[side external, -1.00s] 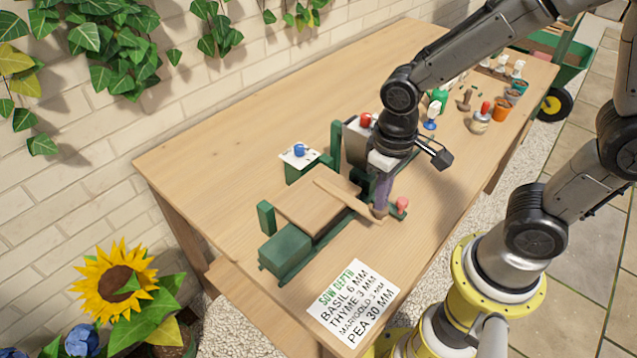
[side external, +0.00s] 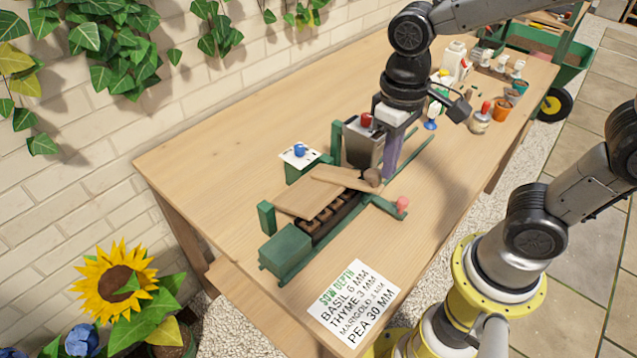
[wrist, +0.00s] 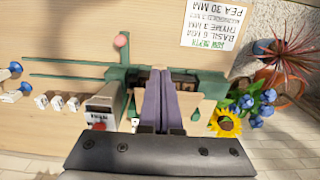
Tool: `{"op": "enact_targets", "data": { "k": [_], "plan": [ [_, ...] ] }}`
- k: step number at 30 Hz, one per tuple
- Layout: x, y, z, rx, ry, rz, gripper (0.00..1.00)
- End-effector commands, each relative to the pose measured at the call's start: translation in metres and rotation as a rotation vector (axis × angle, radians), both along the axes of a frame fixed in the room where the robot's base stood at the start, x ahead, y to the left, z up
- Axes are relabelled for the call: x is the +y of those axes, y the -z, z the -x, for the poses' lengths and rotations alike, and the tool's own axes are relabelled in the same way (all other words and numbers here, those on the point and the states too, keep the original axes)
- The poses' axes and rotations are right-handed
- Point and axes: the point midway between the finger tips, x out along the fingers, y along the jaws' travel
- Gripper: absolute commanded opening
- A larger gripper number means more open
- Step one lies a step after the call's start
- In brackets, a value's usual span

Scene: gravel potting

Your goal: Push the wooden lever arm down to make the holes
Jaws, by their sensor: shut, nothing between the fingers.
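The wooden lever arm (side external: 340,177) slopes up toward its round brown knob (side external: 373,177), raised above the green press frame (side external: 285,250). Below it, a wooden plate (side external: 305,197) is tilted up, showing a dark tray of cells (side external: 330,217) along its near edge. My gripper (side external: 388,175) has its purple fingers together and points down beside the knob; I cannot tell whether they touch. In the wrist view, the closed fingers (wrist: 160,76) hide most of the lever, with pale wood (wrist: 190,104) and part of the dark tray (wrist: 184,82) showing beside them.
A pink knob (side external: 402,204) sits on the green frame's near right side. A grey box with a red knob (side external: 363,140) and a blue knob on a white plate (side external: 299,152) stand behind. The sow-depth card (side external: 352,303) lies in front. Pots and bottles stand at the far right.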

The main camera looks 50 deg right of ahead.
Motion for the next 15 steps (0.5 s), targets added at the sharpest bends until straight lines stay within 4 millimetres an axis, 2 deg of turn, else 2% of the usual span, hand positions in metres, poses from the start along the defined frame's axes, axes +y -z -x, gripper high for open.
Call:
{"op": "enact_targets", "data": {
  "k": [15],
  "plan": [
    [0.0,-0.045,-0.001,-0.004,0.0,-0.001,0.0]
  ]
}}
